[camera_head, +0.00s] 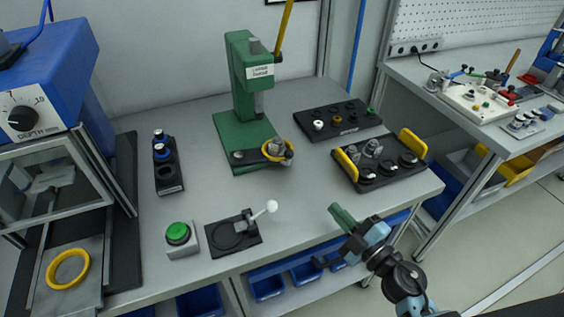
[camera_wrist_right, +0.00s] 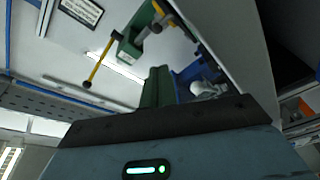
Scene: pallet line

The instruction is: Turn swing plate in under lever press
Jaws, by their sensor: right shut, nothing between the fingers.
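The green lever press (camera_head: 247,85) stands at the back middle of the table, its yellow lever (camera_head: 284,27) raised. It also shows tilted in the right wrist view (camera_wrist_right: 131,47). The dark swing plate (camera_head: 255,156) lies low over the green base, pivot at left. Its yellow ring (camera_head: 267,155) holds a metal part (camera_head: 279,147) and sits to the right of the ram (camera_head: 259,104), not directly below it. My right gripper (camera_head: 337,211) is shut and empty above the table's front edge, apart from the plate. My left gripper is not in view.
A black tray with yellow handles (camera_head: 407,172) stands right of the press, before a dark rack (camera_head: 337,132). A green button box (camera_head: 181,241) and a small toggle fixture (camera_head: 222,239) are at the front. The table between fixture and tray is clear.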

